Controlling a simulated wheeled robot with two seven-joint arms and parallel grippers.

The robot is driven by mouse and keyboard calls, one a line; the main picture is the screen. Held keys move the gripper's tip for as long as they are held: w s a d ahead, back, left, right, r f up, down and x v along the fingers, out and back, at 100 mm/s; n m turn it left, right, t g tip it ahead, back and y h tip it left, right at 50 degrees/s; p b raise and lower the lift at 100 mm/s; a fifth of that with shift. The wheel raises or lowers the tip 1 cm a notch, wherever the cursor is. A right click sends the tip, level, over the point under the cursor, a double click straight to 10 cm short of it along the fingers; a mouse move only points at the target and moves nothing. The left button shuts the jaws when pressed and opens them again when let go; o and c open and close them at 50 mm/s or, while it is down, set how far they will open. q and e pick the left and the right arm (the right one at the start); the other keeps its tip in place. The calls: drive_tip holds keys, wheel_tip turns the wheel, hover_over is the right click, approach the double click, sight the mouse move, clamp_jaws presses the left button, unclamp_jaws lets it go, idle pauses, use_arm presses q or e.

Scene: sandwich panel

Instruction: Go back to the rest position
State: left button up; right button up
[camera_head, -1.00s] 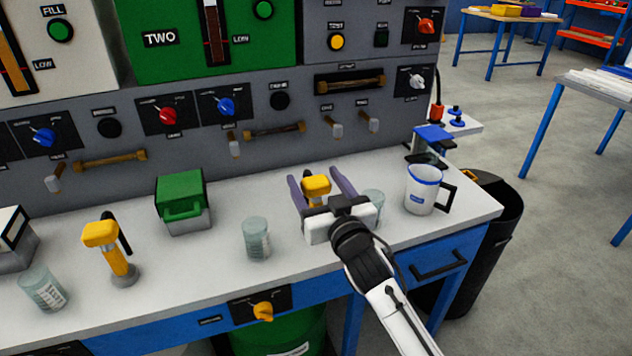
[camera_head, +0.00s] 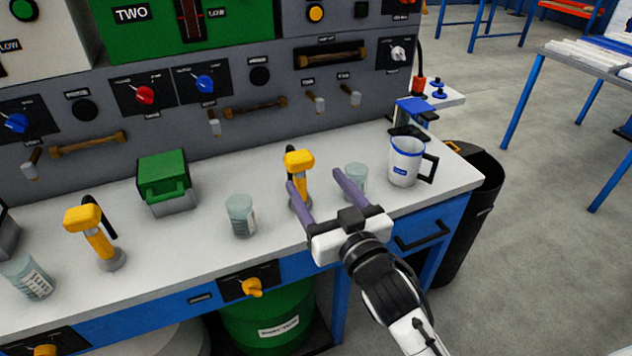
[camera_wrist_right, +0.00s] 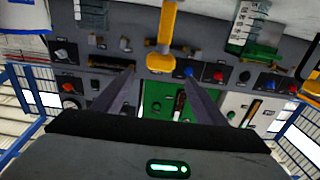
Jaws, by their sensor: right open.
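My right gripper (camera_head: 319,198) is open, with its two purple fingers spread over the front part of the white worktop. A yellow-topped tap (camera_head: 299,161) stands just behind the fingers, and the left finger partly covers its base. I cannot tell from the head view whether they touch. In the right wrist view my open fingers (camera_wrist_right: 168,88) show with a yellow tap part (camera_wrist_right: 165,35) above and between them, and nothing is gripped. My left gripper is not in view.
A white mug with blue rim (camera_head: 405,163) is at the right end, a green box (camera_head: 165,181) further left. A second yellow tap (camera_head: 90,232) stands left. A black bin (camera_head: 475,205) is beside the bench.

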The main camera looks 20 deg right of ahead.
drive_tip(key=s+a+f+n+g+y, duration=0.1)
drive_tip(key=s+f+g, duration=0.3)
drive_tip(key=s+f, duration=0.8)
drive_tip(key=s+a+f+g+y, duration=0.1)
drive_tip(key=s+f+g, duration=0.4)
drive_tip(key=s+f, duration=0.7)
wheel_tip(320, 180, down, 5)
drive_tip(key=shift+a+r+n+p, duration=0.1)
drive_tip(key=shift+a+n+p, duration=0.3)
drive_tip(key=shift+a, duration=0.4)
